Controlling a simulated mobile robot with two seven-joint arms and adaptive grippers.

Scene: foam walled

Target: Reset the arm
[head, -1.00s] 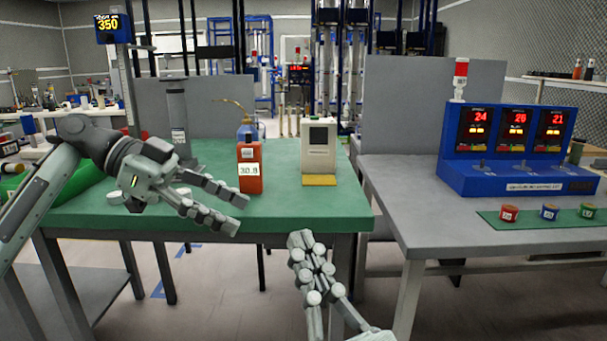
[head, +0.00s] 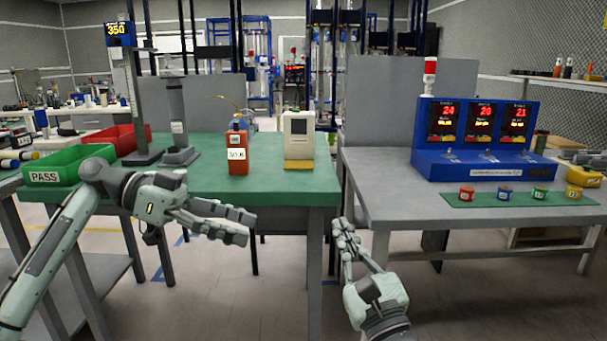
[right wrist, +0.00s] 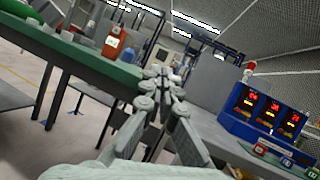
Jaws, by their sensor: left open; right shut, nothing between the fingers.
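My left gripper (head: 248,226) is in the head view, in front of the green table's front edge. Its fingers are spread open and empty, pointing right. My right gripper (head: 343,222) is at the lower middle of the head view, in front of the gap between the two tables. Its fingers are closed together with nothing between them and point up and away. In the right wrist view the right gripper's fingertips (right wrist: 160,72) also meet, with the tables beyond them. Neither gripper appears to touch anything.
The green table (head: 275,190) bears an orange bottle (head: 237,150), a white device (head: 299,140) and a grey stand (head: 178,125). A green PASS bin (head: 55,170) and a red bin (head: 115,139) are at left. The grey table (head: 390,195) holds a blue display panel (head: 480,165) and several coloured spools.

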